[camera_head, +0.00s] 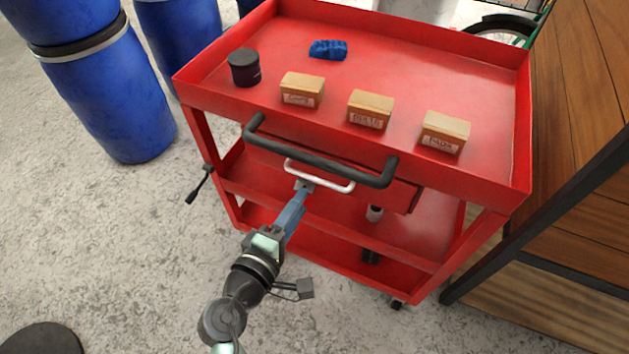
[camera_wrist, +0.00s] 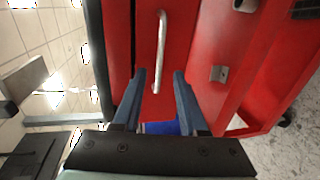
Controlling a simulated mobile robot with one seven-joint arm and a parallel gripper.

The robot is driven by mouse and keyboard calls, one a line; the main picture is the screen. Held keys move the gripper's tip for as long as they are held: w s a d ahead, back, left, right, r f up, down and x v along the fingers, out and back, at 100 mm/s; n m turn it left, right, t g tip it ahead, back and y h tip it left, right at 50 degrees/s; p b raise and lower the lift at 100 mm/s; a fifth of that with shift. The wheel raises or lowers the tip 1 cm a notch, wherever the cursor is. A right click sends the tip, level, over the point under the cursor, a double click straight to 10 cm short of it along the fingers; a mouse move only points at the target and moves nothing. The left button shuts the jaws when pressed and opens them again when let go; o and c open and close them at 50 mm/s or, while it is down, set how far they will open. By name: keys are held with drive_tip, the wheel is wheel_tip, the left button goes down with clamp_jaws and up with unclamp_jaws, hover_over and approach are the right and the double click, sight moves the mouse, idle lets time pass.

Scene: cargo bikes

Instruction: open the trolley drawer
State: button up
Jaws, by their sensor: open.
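The red trolley (camera_head: 430,65) stands in front of me with a drawer (camera_head: 397,194) under its top tray. The drawer front also shows in the wrist view (camera_wrist: 146,40). Its pale bar handle (camera_head: 335,181) is partly covered by my gripper in the head view. My gripper (camera_head: 304,184) is at the left part of this handle. In the wrist view, the two blue fingers of my gripper (camera_wrist: 160,74) are apart, with the handle (camera_wrist: 161,45) lined up between their tips. I cannot tell whether they touch it. Whether the drawer is fully closed is unclear.
A thick black push bar (camera_head: 320,160) juts out just above the drawer handle. Small labelled boxes (camera_head: 370,108), a black jar (camera_head: 244,67) and a blue cloth (camera_head: 328,49) lie on the top tray. Blue barrels (camera_head: 105,95) stand left, wooden panelling (camera_head: 580,80) right.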

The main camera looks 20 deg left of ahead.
sight(316, 181)
drive_tip(key=b+x, duration=0.1)
drive_tip(key=x, duration=0.6)
drive_tip(key=shift+w, duration=0.2)
clamp_jaws()
idle(1.1)
